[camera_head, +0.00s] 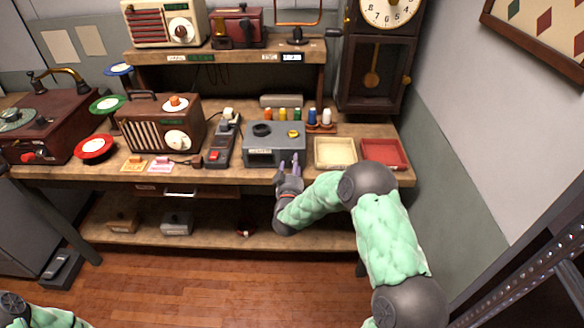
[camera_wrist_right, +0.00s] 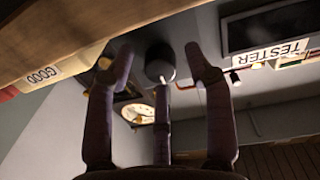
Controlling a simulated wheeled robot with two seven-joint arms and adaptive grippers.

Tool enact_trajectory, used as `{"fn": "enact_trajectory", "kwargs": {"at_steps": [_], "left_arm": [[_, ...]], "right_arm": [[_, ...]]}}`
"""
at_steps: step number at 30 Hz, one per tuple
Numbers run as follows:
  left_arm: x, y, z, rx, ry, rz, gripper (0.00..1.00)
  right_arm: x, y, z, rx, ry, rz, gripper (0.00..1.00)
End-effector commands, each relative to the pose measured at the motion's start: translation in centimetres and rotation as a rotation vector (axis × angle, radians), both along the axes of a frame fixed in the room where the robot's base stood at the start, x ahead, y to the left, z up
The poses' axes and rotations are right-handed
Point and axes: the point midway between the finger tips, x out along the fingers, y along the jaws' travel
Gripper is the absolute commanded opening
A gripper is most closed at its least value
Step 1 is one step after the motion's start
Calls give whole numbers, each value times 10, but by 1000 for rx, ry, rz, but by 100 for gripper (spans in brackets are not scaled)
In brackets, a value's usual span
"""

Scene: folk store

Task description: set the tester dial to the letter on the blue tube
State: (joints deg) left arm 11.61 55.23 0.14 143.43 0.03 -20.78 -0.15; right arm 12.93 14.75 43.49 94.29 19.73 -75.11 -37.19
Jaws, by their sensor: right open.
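The grey tester (camera_head: 262,157) stands near the bench's front edge; its label (camera_wrist_right: 270,55) reads TESTER in the right wrist view. A black round dial (camera_wrist_right: 160,64) with a white pointer shows on its front there; I cannot read letters around it. My right gripper (camera_head: 288,162) is open and empty in front of the tester's right part. In the wrist view the fingertips (camera_wrist_right: 160,68) lie on both sides of the dial; contact is unclear. The blue tube (camera_head: 312,117) stands upright behind the tester; its letter is too small to read. My left gripper is not in view.
A cream tray (camera_head: 335,139), labelled GOOD in the wrist view, and a red tray (camera_head: 382,140) sit right of the tester. A dark device with a red switch (camera_head: 214,155) and a wooden radio (camera_head: 160,125) stand left. Several other tubes (camera_head: 283,115) stand behind it.

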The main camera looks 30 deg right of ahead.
Motion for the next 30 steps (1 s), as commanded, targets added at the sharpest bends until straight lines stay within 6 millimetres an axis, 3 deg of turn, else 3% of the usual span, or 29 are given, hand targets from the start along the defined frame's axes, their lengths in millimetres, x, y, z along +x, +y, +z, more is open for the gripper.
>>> {"fn": "enact_trajectory", "kwargs": {"at_steps": [2,8,20,30], "left_arm": [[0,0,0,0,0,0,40],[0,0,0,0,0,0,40],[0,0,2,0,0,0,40],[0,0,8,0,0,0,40]], "right_arm": [[0,0,0,0,0,0,53],[0,0,0,0,0,0,0],[0,0,0,-35,23,0,0],[-1,0,0,-230,144,0,0]]}}
